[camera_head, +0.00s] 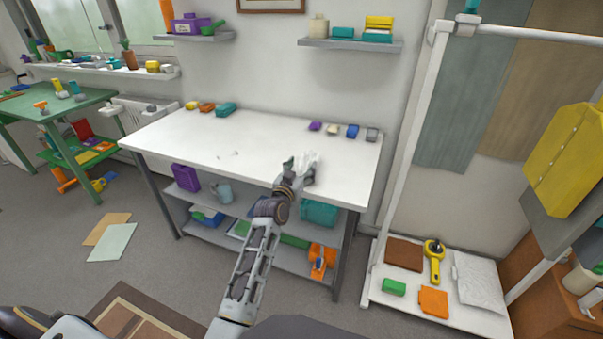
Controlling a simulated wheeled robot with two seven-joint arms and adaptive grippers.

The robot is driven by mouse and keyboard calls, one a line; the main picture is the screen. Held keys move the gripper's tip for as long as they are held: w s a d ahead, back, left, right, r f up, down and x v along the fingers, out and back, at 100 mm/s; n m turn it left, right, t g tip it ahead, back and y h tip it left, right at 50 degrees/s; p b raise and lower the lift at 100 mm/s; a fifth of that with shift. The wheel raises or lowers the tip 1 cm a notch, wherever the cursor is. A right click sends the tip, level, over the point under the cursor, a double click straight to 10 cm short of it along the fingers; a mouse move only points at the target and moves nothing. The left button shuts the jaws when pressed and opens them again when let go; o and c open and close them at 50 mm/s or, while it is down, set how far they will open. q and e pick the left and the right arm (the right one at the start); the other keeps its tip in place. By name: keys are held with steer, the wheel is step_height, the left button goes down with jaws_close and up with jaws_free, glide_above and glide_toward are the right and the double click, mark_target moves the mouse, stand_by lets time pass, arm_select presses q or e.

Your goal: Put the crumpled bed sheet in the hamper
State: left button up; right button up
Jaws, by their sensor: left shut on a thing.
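My left gripper (298,173) is over the right front part of the white table and is shut on a small white crumpled piece (309,160). The piece sticks up past the fingertips; it looks like crumpled sheet or paper, and I cannot tell which. Part of it is hidden by the gripper. A larger white wrinkled sheet (480,282) lies flat on the rack's base at the lower right. I cannot make out a hamper for sure. My right gripper is not in view.
The white table (190,145) has small coloured items along its back edge and several tiny white scraps at its middle. Its shelf below holds bins and boxes. A white clothes rack (405,145) stands to the right, a brown box (550,310) beyond. A green table (60,112) is at left.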

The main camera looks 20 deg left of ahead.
arm_select(q)
steer(key=shift+f, duration=0.1)
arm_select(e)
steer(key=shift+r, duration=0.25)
arm_select(q)
steer(key=shift+f, duration=0.15)
steer(key=o, duration=1.1)
steer(key=shift+c, duration=0.2)
steer(key=shift+s, duration=0.1)
